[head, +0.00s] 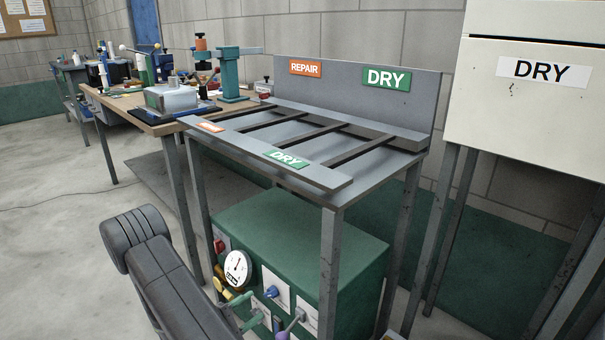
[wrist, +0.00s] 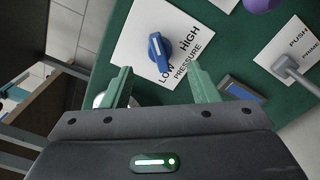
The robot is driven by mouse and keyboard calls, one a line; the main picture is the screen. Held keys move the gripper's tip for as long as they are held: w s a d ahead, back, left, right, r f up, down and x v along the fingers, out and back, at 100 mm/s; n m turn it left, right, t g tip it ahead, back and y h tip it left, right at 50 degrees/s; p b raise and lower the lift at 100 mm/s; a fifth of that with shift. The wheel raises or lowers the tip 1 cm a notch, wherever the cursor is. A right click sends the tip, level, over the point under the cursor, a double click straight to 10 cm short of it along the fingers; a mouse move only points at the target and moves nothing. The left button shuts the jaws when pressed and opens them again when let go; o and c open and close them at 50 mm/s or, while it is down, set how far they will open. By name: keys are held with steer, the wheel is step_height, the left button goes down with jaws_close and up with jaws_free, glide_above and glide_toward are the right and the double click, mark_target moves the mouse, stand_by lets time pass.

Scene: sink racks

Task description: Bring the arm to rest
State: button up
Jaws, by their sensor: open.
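My gripper (wrist: 160,72) is open, its two green fingers apart with nothing held between them. It also shows low in the head view (head: 246,311), in front of the green panel box (head: 300,235). In the wrist view a blue knob (wrist: 157,46) on a white LOW/HIGH PRESSURE plate (wrist: 140,25) lies just beyond and between the fingertips. The knob also shows in the head view (head: 271,292). I cannot tell whether the fingers touch the plate; the knob looks clear of them. My dark arm reaches up from the lower left of the head view.
The panel also carries a gauge (head: 238,267), a red switch (head: 219,246), a purple knob (wrist: 262,4) and a PUSH PRIME lever (wrist: 295,68). The slatted rack table (head: 335,196) stands above, its legs around the box. Open floor (head: 60,225) lies to the left.

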mark_target(268, 295)
steer(key=shift+b+x, duration=0.55)
steer(key=shift+x, duration=2.3)
steer(key=p+v, duration=0.3)
steer(key=v, duration=1.1)
steer(key=b+x, duration=0.3)
steer(key=x, duration=1)
steer(key=shift+w+d, duration=0.2)
steer(key=shift+d, duration=0.1)
steer(key=shift+w+d+r+p, duration=0.1)
steer(key=shift+w+r+p, duration=0.15)
steer(key=shift+p, duration=0.2)
steer(key=n+p, duration=0.3)
steer(key=shift+s+n, duration=0.1)
steer(key=shift+n, duration=0.3)
steer(key=n+p, duration=0.4)
steer(key=n, duration=0.1)
steer(key=shift+f+n+p, duration=0.2)
steer(key=shift+n+p, duration=1)
steer(key=shift+n, duration=0.3)
